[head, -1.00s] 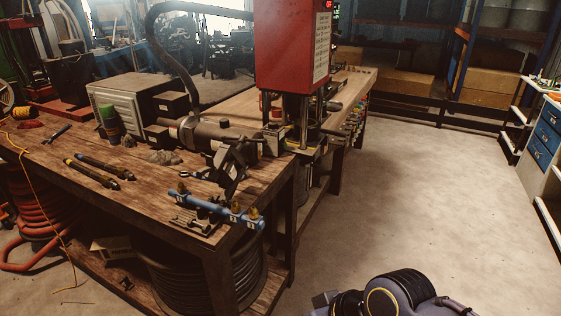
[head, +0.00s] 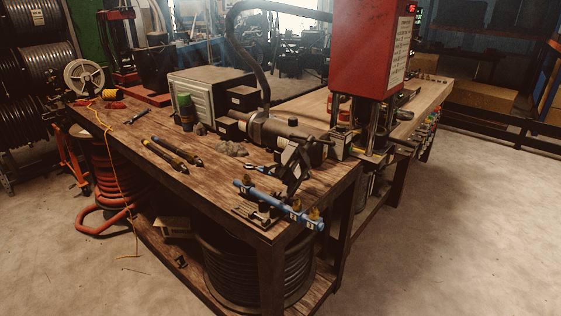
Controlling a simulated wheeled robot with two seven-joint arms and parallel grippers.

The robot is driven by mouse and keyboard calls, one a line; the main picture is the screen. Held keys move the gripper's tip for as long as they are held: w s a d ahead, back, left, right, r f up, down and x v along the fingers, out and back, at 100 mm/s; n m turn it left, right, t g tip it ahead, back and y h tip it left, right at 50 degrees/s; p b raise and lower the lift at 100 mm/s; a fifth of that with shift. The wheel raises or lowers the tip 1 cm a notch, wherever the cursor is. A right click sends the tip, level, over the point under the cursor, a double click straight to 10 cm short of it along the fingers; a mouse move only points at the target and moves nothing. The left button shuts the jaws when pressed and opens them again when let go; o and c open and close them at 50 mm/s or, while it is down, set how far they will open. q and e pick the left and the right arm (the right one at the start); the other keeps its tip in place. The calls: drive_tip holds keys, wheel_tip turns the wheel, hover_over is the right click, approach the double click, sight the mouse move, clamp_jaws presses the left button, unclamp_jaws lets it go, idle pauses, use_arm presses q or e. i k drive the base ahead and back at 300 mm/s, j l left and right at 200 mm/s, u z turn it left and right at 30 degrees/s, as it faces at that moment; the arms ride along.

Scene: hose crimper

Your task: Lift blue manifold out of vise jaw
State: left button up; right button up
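The blue manifold (head: 277,202) is a long bar with brass-coloured fittings. It lies at the near right corner of the wooden workbench (head: 215,192), and its right end reaches the bench edge. A small metal vise (head: 254,214) sits under and beside its middle-left part. The jaw's exact grip on the bar is too small to make out. A dark tilted device (head: 293,166) stands right behind the manifold. Neither of my grippers is in view.
A red press (head: 371,50) stands behind to the right. A motor-like cylinder (head: 280,132) and a grey box (head: 207,95) are behind the manifold. Two dark tools (head: 172,155) lie to the left. Hose coils (head: 255,268) sit on the lower shelf. The floor at right is clear.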

sight(318, 224)
drive_tip(key=i+z, duration=0.4)
drive_tip(key=i, duration=0.2)
drive_tip(key=i+j+z, duration=0.1)
drive_tip(key=i+z, duration=0.25)
drive_tip(key=i, duration=0.2)
